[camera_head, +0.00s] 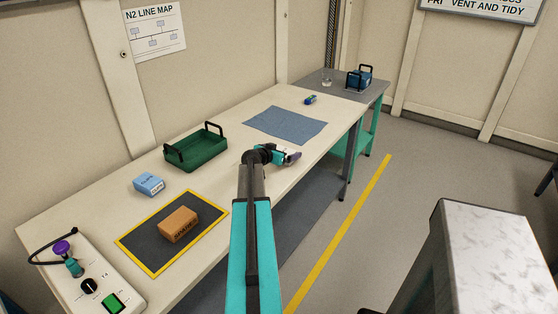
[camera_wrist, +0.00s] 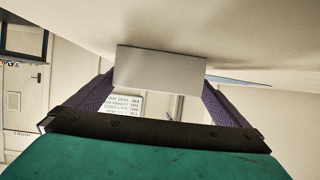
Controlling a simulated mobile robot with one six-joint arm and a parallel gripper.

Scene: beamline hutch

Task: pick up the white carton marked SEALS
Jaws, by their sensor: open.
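A plain pale white-grey box (camera_wrist: 160,68) fills the middle of the wrist view, against the pale table surface at the top of that picture. No marking is readable on the face I see, so I cannot confirm the word SEALS. My gripper (camera_wrist: 160,88) has its two purple fingers apart, one at each side of the box. I cannot tell whether they touch it.
On the long table (camera_head: 215,215) are a light-blue carton (camera_head: 149,184), a brown carton (camera_head: 179,224) on a yellow-edged dark mat (camera_head: 146,242), a green tray (camera_head: 196,149), a blue cloth (camera_head: 285,125) and a control box (camera_head: 90,286). A glass (camera_head: 328,77) and blue carrier (camera_head: 359,79) stand beyond.

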